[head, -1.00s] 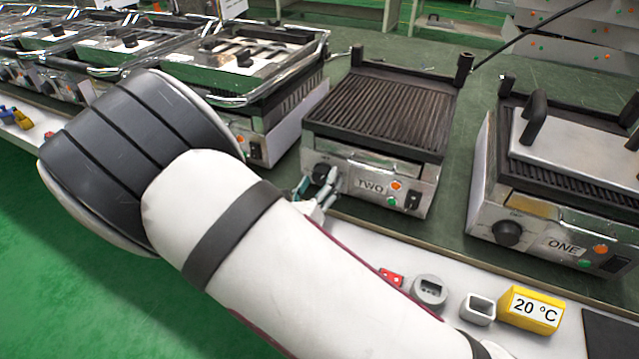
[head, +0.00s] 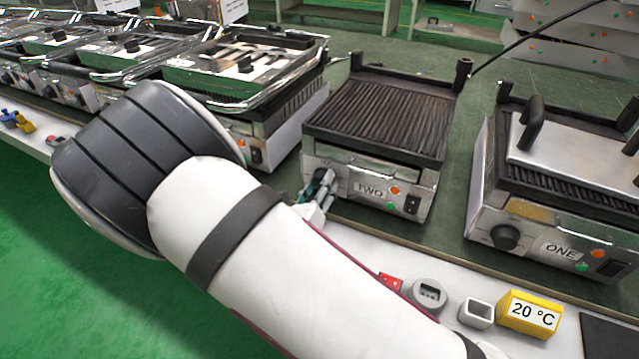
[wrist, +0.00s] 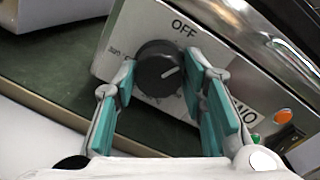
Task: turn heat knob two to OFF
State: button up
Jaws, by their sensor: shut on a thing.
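Heat knob two is a round black knob (wrist: 154,72) on the silver front panel of the grill labelled TWO (head: 369,190). In the wrist view its white mark points up and to the right, and the OFF label (wrist: 184,27) is above and right of the knob. My gripper (wrist: 161,62) is shut on the knob, with one teal-padded finger on each side of it. In the head view my gripper (head: 322,186) is at the left of the panel and mostly hides the knob.
Grill ONE (head: 561,249) stands to the right with its own knob. More grills (head: 240,65) stand to the left. A yellow 20 °C block (head: 530,312) and small grey parts (head: 429,293) lie along the table's front edge. An orange light (wrist: 284,116) is right of the TWO label.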

jog(key=n+p, duration=0.2)
jog(key=p, duration=0.1)
jog(key=shift+r+n, duration=0.15)
jog(key=shift+n, duration=0.15)
jog(key=shift+n+g+p, duration=0.3)
jog(key=shift+n+p, duration=0.9)
jog(key=shift+p, duration=0.15)
jog(key=o, duration=1.2)
jog(key=shift+c, duration=0.2)
jog(key=shift+a, duration=0.1)
jog(key=v, duration=1.2)
